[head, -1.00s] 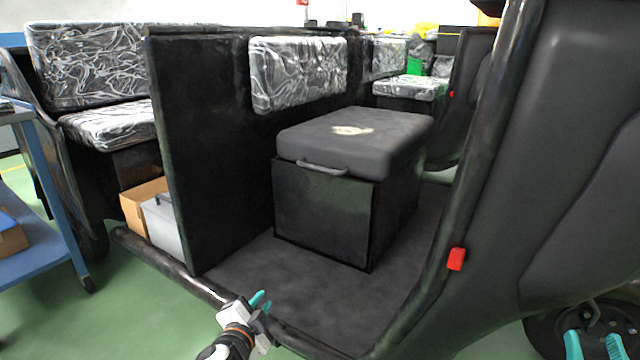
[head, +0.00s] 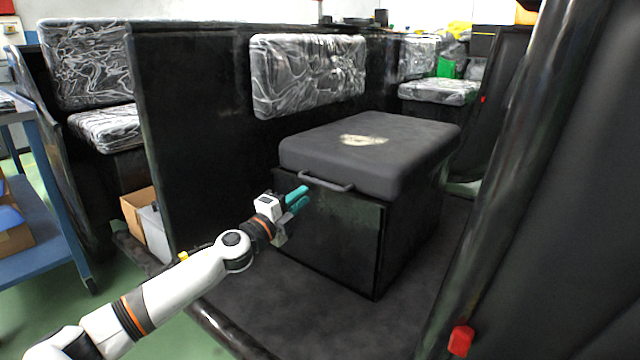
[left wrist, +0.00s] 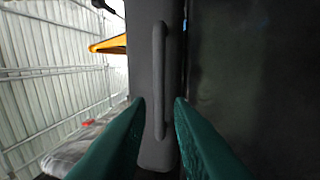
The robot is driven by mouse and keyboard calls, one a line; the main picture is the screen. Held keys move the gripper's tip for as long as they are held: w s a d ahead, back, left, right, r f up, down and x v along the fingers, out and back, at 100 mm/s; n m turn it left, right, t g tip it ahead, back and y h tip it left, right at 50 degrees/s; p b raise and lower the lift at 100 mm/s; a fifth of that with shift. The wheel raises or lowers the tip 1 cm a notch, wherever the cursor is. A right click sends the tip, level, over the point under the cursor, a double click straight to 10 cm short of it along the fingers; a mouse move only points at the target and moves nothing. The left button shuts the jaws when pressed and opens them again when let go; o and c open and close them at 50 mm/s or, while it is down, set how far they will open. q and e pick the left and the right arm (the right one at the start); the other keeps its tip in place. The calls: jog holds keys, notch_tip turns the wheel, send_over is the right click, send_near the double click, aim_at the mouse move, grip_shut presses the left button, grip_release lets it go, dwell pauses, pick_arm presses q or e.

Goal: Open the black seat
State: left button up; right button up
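The black seat (head: 375,150) is a padded lid, closed on a black box (head: 335,225) in the middle of the head view. A grey bar handle (head: 326,183) sits on its front edge. My left gripper (head: 298,197) is just in front of the box, by the left end of the handle. In the left wrist view the handle (left wrist: 158,80) runs up the picture ahead of the two teal fingers (left wrist: 158,115), which are apart with the handle's lower part seen between them. No grip on the handle shows. My right gripper is out of view now.
A black partition (head: 195,130) stands left of the box, with a patterned backrest (head: 308,75) on it. A dark side panel with a red button (head: 461,340) is at the right. The dark floor (head: 330,315) before the box is clear. A blue cart (head: 50,215) stands far left.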

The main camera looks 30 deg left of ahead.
aim_at(319, 182)
pick_arm(q)
jog(key=shift+x, duration=3.9)
jog(key=shift+c, duration=0.6)
grip_shut()
